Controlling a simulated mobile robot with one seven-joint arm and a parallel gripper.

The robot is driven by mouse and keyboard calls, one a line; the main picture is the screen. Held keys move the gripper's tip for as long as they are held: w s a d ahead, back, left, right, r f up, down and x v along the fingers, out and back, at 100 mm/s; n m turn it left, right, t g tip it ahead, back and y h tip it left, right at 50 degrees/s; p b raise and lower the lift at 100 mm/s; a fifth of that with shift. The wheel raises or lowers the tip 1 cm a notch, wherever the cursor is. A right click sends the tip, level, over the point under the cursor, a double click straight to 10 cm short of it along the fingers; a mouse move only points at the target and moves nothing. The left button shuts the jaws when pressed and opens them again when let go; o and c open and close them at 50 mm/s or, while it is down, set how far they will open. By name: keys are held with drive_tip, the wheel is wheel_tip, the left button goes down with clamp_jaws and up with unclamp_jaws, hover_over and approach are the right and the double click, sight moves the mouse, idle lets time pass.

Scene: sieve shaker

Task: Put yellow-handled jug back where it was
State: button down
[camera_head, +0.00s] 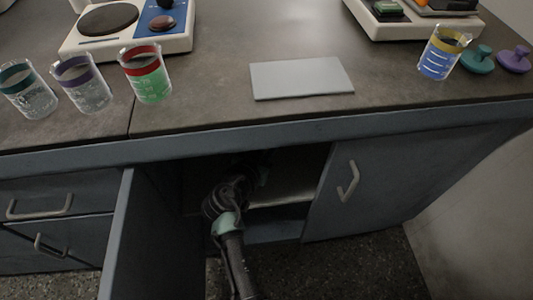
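I see no yellow-handled jug in this view. The only yellow-marked vessel is a beaker with a yellow band and blue contents (437,54), upright at the right of the worktop; no handle shows on it. My arm reaches into the open, dark cabinet under the worktop. My gripper (262,165) is at the far end of the arm, in shadow near the worktop's underside. Its fingers are too dark to make out, and I cannot tell whether it holds anything.
The left cabinet door (148,235) stands open; the right door (365,185) is shut. A shelf (283,222) shows inside. Red (145,75), purple (82,85) and teal (27,90) banded beakers stand on the worktop. A grey plate (301,78) lies mid-worktop, with devices behind.

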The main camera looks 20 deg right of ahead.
drive_tip(key=shift+w, duration=0.5)
drive_tip(key=shift+w+f+b, duration=0.1)
drive_tip(key=shift+f+b, duration=1)
drive_tip(key=shift+f, duration=0.6)
drive_tip(key=shift+f, duration=0.15)
drive_tip(key=c, duration=0.9)
unclamp_jaws()
drive_tip(key=shift+r, duration=0.2)
drive_tip(key=p+v, duration=0.4)
drive_tip(key=v, duration=0.8)
